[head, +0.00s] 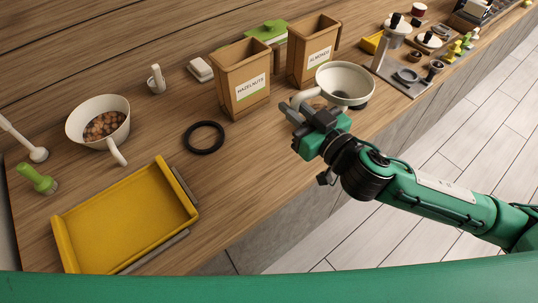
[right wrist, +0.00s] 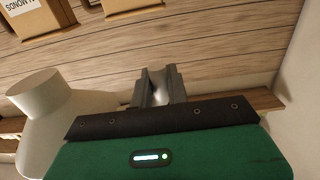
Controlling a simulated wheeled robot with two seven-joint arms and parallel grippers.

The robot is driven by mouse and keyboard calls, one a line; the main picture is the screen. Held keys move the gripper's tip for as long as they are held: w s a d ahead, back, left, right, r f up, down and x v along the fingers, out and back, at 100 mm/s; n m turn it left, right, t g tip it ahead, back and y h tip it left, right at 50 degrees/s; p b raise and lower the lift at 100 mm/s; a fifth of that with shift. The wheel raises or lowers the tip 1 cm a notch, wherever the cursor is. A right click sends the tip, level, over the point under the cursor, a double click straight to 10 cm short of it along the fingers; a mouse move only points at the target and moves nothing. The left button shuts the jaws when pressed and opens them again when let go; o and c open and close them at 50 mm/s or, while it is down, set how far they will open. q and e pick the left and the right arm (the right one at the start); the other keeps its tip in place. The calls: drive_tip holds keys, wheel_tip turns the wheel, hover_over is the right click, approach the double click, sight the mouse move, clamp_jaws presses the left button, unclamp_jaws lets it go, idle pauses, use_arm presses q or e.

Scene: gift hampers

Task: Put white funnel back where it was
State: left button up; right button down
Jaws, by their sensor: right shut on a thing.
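The white funnel (head: 368,75) is a wide round bowl with a side handle, near the front edge of the counter. My right gripper (head: 298,110) is shut on its handle, to the left of the bowl. In the right wrist view the funnel (right wrist: 75,125) shows at the left with its spout pointing up in the picture, beside my gripper fingers (right wrist: 158,88). The fingers partly hide the handle. I cannot tell whether the funnel touches the counter. My left gripper is not in view.
Hazelnut (head: 242,85) and almond (head: 311,55) boxes stand behind the funnel. A black ring (head: 204,150) lies left on bare counter (head: 240,165). A white bowl with nuts (head: 75,122) and a yellow tray (head: 125,220) are further left. A grey stand (head: 405,78) is at right.

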drive_tip(key=s+a+r+n+g+y+b, duration=0.2)
drive_tip(key=s+a+n+g+y+b, duration=0.25)
drive_tip(key=a+n+g+y, duration=0.4)
drive_tip(key=f+n+g+b, duration=0.1)
drive_tip(key=f+g, duration=0.1)
drive_tip(key=f, duration=0.4)
drive_tip(key=d+f+n+g+b, duration=0.1)
drive_tip(key=f+g+b, duration=0.1)
drive_tip(key=f, duration=0.4)
drive_tip(key=f+n+g+h+b, duration=0.1)
drive_tip(key=f+g+b, duration=0.1)
drive_tip(key=f, duration=0.5)
drive_tip(key=shift+d+f+g, duration=0.1)
drive_tip(key=shift+d+g, duration=0.25)
drive_tip(key=shift+g, duration=0.1)
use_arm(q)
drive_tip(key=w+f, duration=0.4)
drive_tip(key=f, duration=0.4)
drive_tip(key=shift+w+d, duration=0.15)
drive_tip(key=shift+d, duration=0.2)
use_arm(e)
drive_tip(key=shift+f, duration=2.05)
